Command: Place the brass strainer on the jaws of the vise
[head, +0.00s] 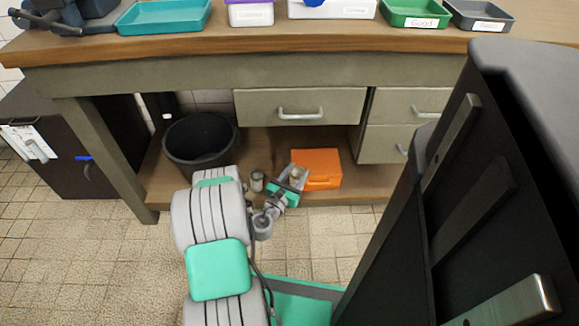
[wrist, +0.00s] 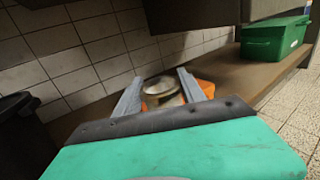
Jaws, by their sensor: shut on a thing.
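My gripper (head: 294,178) is low in front of the bench's bottom shelf, its fingers closed on a small round metal piece, seemingly the brass strainer (head: 297,173). In the wrist view the strainer (wrist: 160,88) shows a dull brass-grey rim between the two fingers of my gripper (wrist: 158,88). Its lower part is hidden by the gripper body. The vise (head: 48,20) is dark blue-grey, on the bench top at the far left of the head view. It is cut off by the picture's top edge, so its jaws do not show clearly.
A black bucket (head: 198,143) is farther left. Teal (head: 165,17) and green (head: 413,13) trays line the bench top (head: 260,38). A dark cabinet (head: 500,190) blocks the right.

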